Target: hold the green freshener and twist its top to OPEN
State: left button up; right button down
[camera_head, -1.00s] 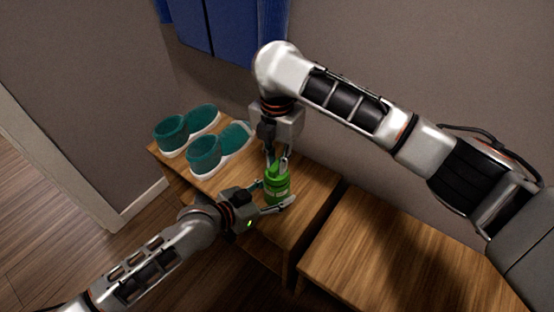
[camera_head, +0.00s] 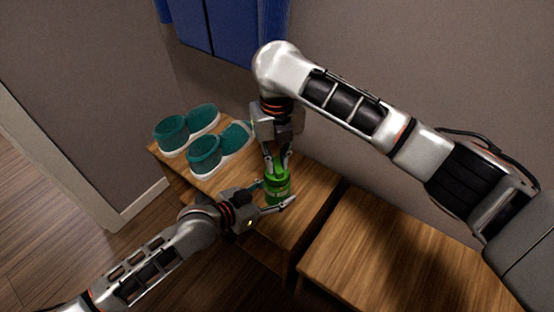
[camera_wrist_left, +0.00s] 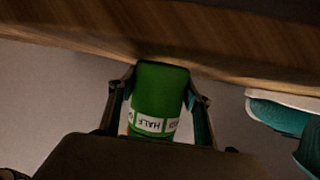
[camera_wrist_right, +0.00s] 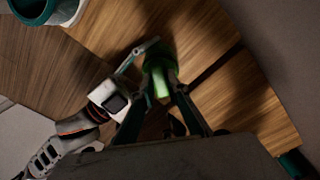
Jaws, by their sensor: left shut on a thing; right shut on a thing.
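The green freshener (camera_head: 277,187) stands upright near the front edge of the wooden bench. My left gripper (camera_head: 279,194) is shut on its body from the left side. My right gripper (camera_head: 277,166) points down from above and is shut on its top. The rest of the lettering is cut off by the fingers. In the right wrist view the green top (camera_wrist_right: 160,82) is between the fingertips.
A second wooden bench (camera_head: 400,250) lies to the right across a narrow gap. Blue cloth (camera_head: 225,30) hangs on the wall behind.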

aim_at(277, 164)
pick_arm(q)
jog(key=shift+a+f, duration=0.1)
pick_arm(e)
jog(key=shift+n, duration=0.6)
jog(key=c, duration=2)
grip_release()
jog(key=shift+o, duration=0.2)
notch_tip(277, 164, up, 12)
pick_arm(q)
jog(key=o, duration=1.5)
